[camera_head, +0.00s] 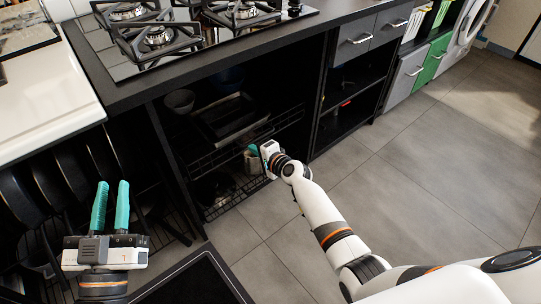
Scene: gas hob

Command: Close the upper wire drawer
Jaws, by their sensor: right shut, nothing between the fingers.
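The upper wire drawer (288,121) is a dark wire rack inside the black cabinet under the hob. Its front rail runs along the cabinet's open front; I cannot tell exactly how far it stands out. My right gripper (252,150) is shut and empty, close to the wire rails at the drawer's front, just below the upper rail. Whether it touches the wire is not clear. Its own body hides part of the rack. My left gripper (111,185) is open and empty, at the lower left, away from the drawer, its teal fingers pointing up the picture.
A lower wire rack (222,208) sits beneath. A bowl (180,99) and a dark tray (228,118) are inside the cabinet. Dark pans (78,178) stand in the rack at left. The gas hob (160,38) is above. The tiled floor (400,155) at right is clear.

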